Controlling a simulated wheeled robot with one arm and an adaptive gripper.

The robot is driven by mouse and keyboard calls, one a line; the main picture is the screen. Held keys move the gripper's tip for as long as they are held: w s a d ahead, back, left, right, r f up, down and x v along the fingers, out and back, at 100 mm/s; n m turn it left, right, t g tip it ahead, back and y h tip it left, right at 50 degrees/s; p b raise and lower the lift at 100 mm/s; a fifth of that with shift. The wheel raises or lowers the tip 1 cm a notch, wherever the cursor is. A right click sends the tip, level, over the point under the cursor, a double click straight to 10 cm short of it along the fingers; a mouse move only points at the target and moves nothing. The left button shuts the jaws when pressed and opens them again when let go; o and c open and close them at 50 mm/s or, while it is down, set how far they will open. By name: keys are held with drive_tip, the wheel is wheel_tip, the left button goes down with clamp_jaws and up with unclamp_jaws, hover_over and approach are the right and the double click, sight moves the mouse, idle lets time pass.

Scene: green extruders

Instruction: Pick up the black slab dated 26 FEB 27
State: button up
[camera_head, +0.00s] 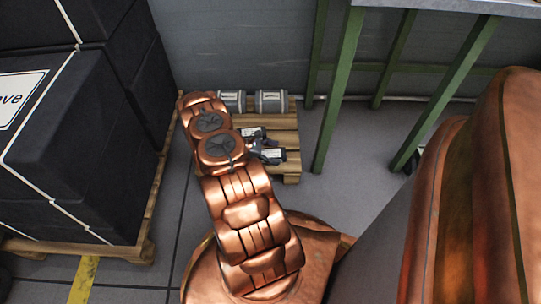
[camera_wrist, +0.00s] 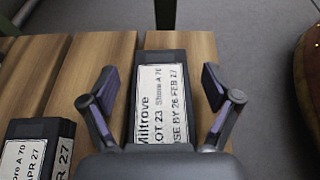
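The black slab (camera_wrist: 161,100) with a white label reading "Miltrove", "LOT 23", "Shore A 70" and "USE BY 26 FEB 27" lies on wooden boards in the wrist view. My gripper (camera_wrist: 158,80) is open, with one finger on either side of this slab. I see gaps between the fingers and its sides; its near end is hidden by my gripper. A second black slab (camera_wrist: 40,145), its label ending in "APR 27", lies to the left, outside the fingers. In the head view my gripper is small and partly hidden by my arm, over the pallet.
The wooden pallet (camera_head: 285,133) also bears grey labelled canisters (camera_head: 271,101) at its back. A green-legged table (camera_head: 340,92) stands to the right. Stacked black boxes (camera_head: 75,150) on another pallet stand at the left. Grey floor is open right of the slabs' pallet.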

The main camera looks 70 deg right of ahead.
drive_tip(key=c, duration=1.4)
drive_tip(key=shift+o, duration=0.2)
